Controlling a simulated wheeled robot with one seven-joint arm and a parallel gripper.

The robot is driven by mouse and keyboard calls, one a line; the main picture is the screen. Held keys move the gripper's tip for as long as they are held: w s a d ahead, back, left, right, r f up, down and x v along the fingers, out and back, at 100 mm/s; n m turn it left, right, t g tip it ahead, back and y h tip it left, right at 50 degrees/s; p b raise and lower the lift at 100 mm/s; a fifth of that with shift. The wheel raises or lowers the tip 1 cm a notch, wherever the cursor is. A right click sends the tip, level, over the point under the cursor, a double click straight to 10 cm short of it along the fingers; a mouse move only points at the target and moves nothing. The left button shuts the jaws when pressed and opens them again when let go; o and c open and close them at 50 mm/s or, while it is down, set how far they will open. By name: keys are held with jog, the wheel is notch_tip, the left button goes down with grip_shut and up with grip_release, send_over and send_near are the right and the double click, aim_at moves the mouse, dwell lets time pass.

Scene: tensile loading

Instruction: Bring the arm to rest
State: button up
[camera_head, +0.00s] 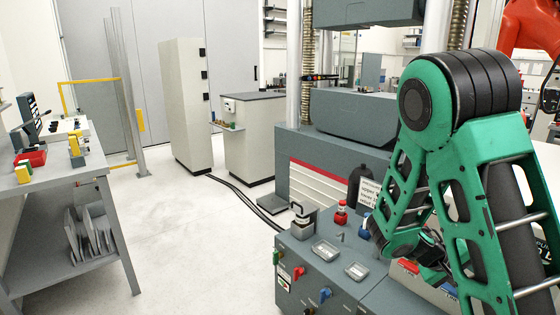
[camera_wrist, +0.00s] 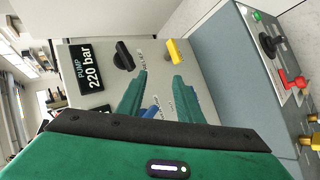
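My green arm (camera_head: 465,150) fills the right side of the head view, bent down over the grey machine console. My gripper shows in the wrist view (camera_wrist: 160,78) as two green fingers set apart with a gap between them. Nothing is held. The fingers are in front of a grey panel (camera_wrist: 85,55) with a "PUMP 220 bar" display. A blue handle (camera_wrist: 150,112) shows in the gap, apparently behind the fingers; I cannot tell how far. In the head view my arm largely hides the gripper.
The panel carries a black handle (camera_wrist: 124,55) and a yellow handle (camera_wrist: 178,51). The console (camera_head: 325,270) holds small metal trays (camera_head: 326,250), a red knob (camera_head: 299,272) and a blue knob (camera_head: 325,294). The testing machine (camera_head: 330,165) stands behind.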

jog(key=s+a+r+m+y, duration=0.1)
jog(key=s+a+r+y, duration=0.2)
jog(key=s, duration=0.4)
jog(key=s+a+r+m+y, duration=0.2)
jog(key=s+a+r+y, duration=0.1)
jog(key=s, duration=0.5)
jog(key=s+a+r+m+y, duration=0.2)
jog(key=s+a+r+y, duration=0.2)
jog(key=s, duration=0.4)
jog(key=shift+a+y, duration=0.45)
jog(key=shift+y, duration=0.15)
jog(key=shift+r, duration=0.1)
jog(key=shift+w+f, duration=0.25)
jog(key=shift+w, duration=0.4)
